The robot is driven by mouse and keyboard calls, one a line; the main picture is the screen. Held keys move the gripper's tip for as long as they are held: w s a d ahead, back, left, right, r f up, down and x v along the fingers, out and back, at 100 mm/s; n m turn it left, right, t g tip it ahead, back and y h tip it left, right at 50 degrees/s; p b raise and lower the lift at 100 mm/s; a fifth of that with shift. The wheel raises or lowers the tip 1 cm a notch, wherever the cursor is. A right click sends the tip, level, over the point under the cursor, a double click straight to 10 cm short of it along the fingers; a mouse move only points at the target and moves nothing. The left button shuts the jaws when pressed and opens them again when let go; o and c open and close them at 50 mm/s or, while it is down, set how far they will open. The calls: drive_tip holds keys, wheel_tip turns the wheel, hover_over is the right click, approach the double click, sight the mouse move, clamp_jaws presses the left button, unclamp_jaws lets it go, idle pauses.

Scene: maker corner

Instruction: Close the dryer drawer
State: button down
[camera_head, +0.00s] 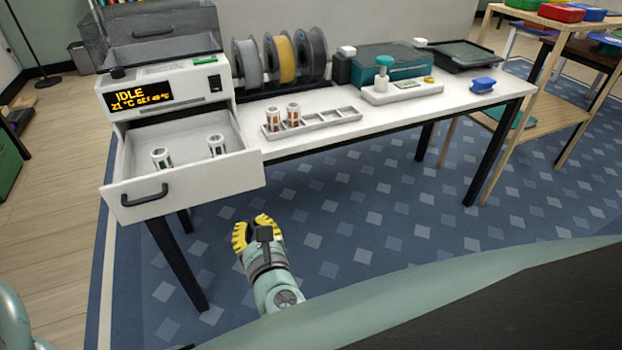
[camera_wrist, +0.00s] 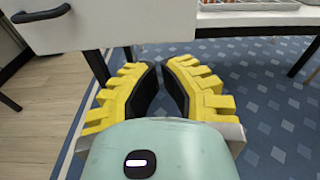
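The white dryer (camera_head: 160,85) stands at the left end of the table, its display reading IDLE. Its drawer (camera_head: 225,172) is pulled well out toward me and holds two small spool-like pieces, the left (camera_head: 161,157) and the right (camera_head: 216,145). The drawer front has a black handle (camera_head: 144,195). In the wrist view the drawer front (camera_wrist: 95,25) and handle (camera_wrist: 41,14) show at the top left. My gripper (camera_head: 252,219) is empty, below and right of the drawer front, apart from it. Its yellow fingers (camera_wrist: 159,64) are parted, with a narrow gap at the tips.
The white table (camera_head: 440,105) carries a tray (camera_head: 330,119) with two orange-brown pieces, filament spools (camera_head: 280,60), a teal box (camera_head: 395,62) and a blue item (camera_head: 482,85). A black table leg (camera_head: 178,262) stands below the drawer. Open blue carpet (camera_head: 370,200) lies before the table.

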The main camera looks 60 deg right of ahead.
drive_tip(key=f+t+b, duration=0.1)
approach(236, 181)
drive_tip(key=shift+m, duration=0.4)
drive_tip(key=x, duration=0.8)
drive_tip(key=shift+w+d+b, duration=0.15)
drive_tip(key=shift+b, duration=0.2)
drive_tip(key=b+x, duration=1)
drive_tip(key=x, duration=0.6)
drive_tip(key=shift+w+d, duration=0.2)
drive_tip(key=shift+w, duration=0.15)
drive_tip(key=shift+w+d+r+b, duration=0.1)
drive_tip(key=shift+w+d+b, duration=0.2)
drive_tip(key=shift+w+b, duration=0.1)
drive_tip(key=shift+a+r, duration=0.1)
